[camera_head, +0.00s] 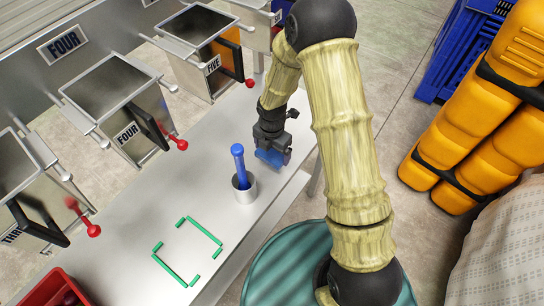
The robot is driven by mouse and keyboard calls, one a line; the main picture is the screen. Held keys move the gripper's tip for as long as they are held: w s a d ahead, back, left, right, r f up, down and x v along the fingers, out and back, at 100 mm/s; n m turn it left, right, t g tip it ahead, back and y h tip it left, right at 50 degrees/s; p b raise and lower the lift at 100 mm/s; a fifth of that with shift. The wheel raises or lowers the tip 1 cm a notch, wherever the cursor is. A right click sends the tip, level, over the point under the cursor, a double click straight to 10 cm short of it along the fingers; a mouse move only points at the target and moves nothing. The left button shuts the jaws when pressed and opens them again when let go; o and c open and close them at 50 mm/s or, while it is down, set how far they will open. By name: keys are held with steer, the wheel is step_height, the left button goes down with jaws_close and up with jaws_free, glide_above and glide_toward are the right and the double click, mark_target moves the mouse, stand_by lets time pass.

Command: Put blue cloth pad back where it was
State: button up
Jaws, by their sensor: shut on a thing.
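My gripper (271,144) is at the right part of the metal counter, pointing down. It is shut on the blue cloth pad (269,157), which shows as a small blue patch at the fingertips; the fingers hide part of it. I cannot tell whether the pad touches the counter. Green corner and edge marks (205,229) outline an empty rectangle on the counter, to the lower left of my gripper.
A metal cup (244,190) with a blue-handled tool (239,162) stands between my gripper and the green outline. Metal bins labelled FOUR (128,132) and FIVE (212,66) line the counter's back. A red container (48,290) is at lower left. Orange cases (490,120) stand right.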

mark_target(272, 153)
steer(key=shift+f, duration=2.05)
steer(key=shift+f, duration=0.1)
steer(key=o, duration=0.6)
step_height(272, 153, up, 12)
steer(key=shift+r+b, duration=0.15)
steer(key=shift+b, duration=0.2)
